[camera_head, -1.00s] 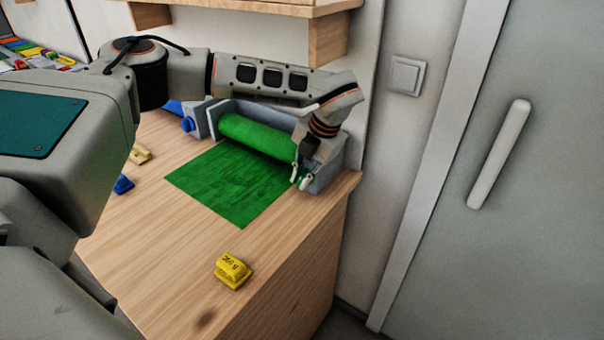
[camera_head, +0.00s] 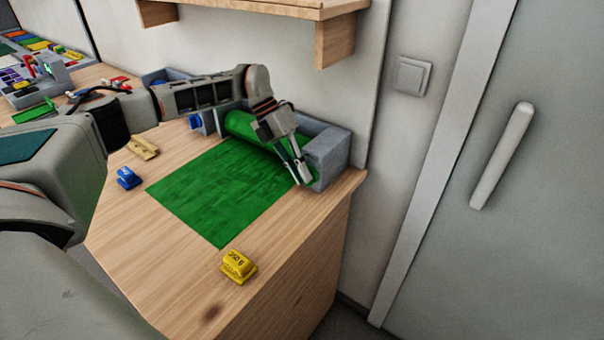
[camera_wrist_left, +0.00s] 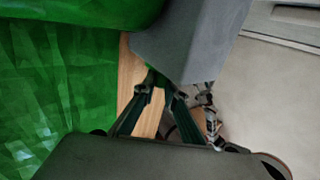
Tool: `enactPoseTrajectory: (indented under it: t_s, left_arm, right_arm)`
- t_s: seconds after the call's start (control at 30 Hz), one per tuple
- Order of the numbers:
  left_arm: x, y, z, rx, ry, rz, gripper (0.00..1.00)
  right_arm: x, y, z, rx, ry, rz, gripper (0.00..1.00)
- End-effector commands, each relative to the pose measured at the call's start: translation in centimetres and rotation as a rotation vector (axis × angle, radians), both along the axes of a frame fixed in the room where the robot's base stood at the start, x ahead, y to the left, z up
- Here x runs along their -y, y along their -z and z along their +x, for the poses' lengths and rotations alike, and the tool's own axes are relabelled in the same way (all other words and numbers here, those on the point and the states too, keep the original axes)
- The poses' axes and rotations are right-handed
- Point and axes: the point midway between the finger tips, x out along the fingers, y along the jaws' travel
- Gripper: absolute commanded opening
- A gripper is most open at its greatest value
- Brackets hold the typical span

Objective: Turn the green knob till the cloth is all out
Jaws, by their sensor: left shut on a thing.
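The green cloth (camera_head: 215,190) lies flat on the wooden counter and runs up to a green roll (camera_head: 245,126) in a grey holder (camera_head: 330,152). My left gripper (camera_head: 302,178) is at the holder's right front corner, pointing down, its wrist hiding part of the roll. In the left wrist view its fingers (camera_wrist_left: 160,92) are shut on the small green knob (camera_wrist_left: 158,78), close against the grey holder wall. Most of the knob is hidden by the fingers. My right gripper is out of view.
A yellow weight (camera_head: 238,267) stands in front of the cloth. A blue weight (camera_head: 128,178) and a tan piece (camera_head: 143,147) lie to its left. The counter's right edge is close to the holder. A shelf (camera_head: 250,12) hangs above.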

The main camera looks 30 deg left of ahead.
Motion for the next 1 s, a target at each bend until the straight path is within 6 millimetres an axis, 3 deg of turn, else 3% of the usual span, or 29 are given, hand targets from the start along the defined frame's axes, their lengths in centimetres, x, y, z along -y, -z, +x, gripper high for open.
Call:
enactPoseTrajectory:
  t_s: [0.5,1.0]
  left_arm:
    - [-0.5,0.8,0.1,-0.044,-0.001,-0.308,0.0]
    - [-0.5,0.5,0.1,-0.05,0.001,-0.352,0.0]
  right_arm:
    - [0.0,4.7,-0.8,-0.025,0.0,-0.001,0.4]
    - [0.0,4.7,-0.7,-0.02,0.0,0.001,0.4]
